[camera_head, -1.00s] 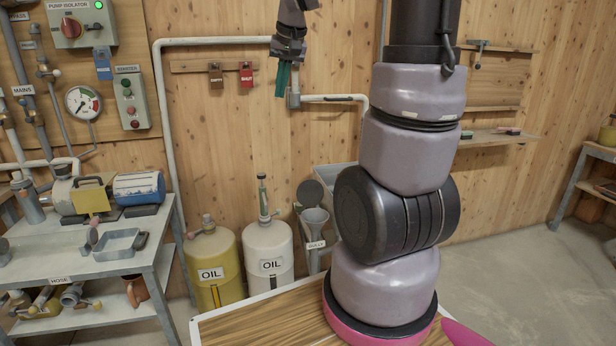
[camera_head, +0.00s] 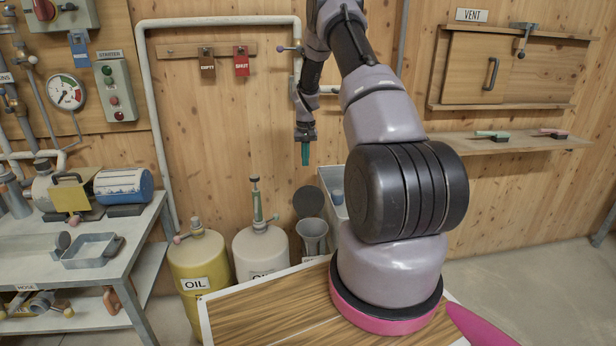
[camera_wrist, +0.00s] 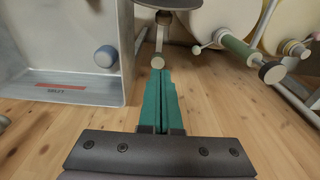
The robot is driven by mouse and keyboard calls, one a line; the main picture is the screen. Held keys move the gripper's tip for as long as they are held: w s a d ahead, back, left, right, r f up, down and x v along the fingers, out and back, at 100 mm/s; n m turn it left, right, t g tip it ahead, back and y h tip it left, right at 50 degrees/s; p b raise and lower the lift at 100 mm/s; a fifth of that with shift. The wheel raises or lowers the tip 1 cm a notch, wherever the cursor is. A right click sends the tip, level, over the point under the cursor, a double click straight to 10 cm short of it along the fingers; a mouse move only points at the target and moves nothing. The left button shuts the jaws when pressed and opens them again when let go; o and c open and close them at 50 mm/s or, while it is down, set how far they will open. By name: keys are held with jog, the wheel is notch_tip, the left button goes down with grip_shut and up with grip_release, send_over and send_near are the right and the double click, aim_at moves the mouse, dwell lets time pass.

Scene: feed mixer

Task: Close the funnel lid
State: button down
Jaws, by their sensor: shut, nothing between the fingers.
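The funnel (camera_head: 312,230) is a grey cone by the back wall, between the white oil drum and a grey bin. Its dark round lid (camera_head: 308,202) stands raised behind the funnel mouth, so the funnel is open. My gripper (camera_head: 305,160) has teal fingers pointing down, above the lid and apart from it. The fingers are shut and empty; they also show in the wrist view (camera_wrist: 162,85). A grey round piece is cut off at the top of the wrist view; I cannot tell if it is the lid or the funnel.
The white oil drum (camera_head: 262,253) and yellow oil drum (camera_head: 201,268) stand left of the funnel. The grey bin (camera_head: 333,187), holding a blue item, is on its right. A wooden tabletop (camera_head: 265,315) lies in front. A wall pipe (camera_head: 218,22) runs behind my gripper.

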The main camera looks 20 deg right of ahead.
aim_at(308, 200)
jog(key=s+f, duration=0.3)
jog(key=f, duration=0.5)
jog(key=shift+a+f, duration=0.35)
jog(key=shift+a, duration=0.1)
